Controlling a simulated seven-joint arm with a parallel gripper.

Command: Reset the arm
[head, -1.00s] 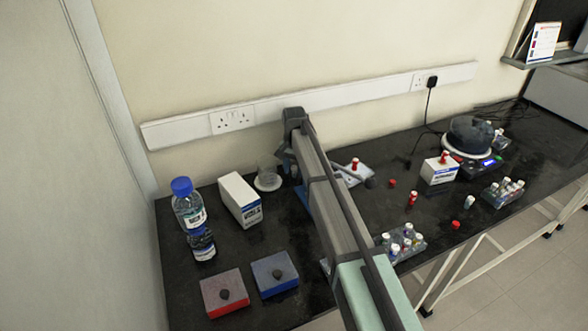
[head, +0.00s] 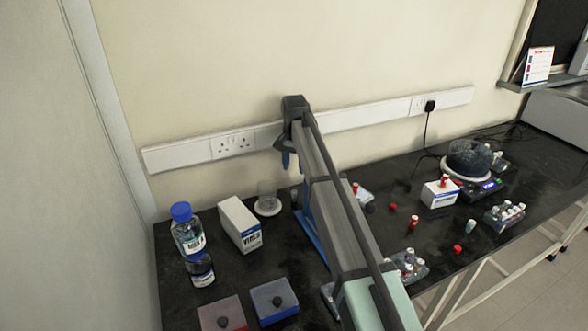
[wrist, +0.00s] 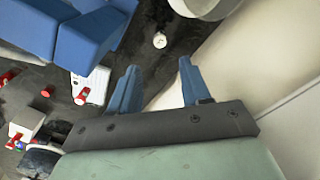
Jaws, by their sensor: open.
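My gripper (wrist: 158,92) shows in the wrist view with its two blue fingers apart and nothing between them. In the head view my gripper (head: 285,160) is at the far end of the raised arm, above the back of the black bench and in front of the wall. Its fingers point down there, clear of the bench top. A glass beaker (head: 268,198) on a white base stands below and to the left of it. My arm hides part of the bench middle.
A blue-capped bottle (head: 190,243) and a white box (head: 239,224) stand at left. Red (head: 223,313) and blue (head: 273,300) boxes lie in front. Vial racks (head: 410,266) (head: 505,215), a white box with a red-capped vial (head: 440,192) and a round dark vessel (head: 468,158) stand at right.

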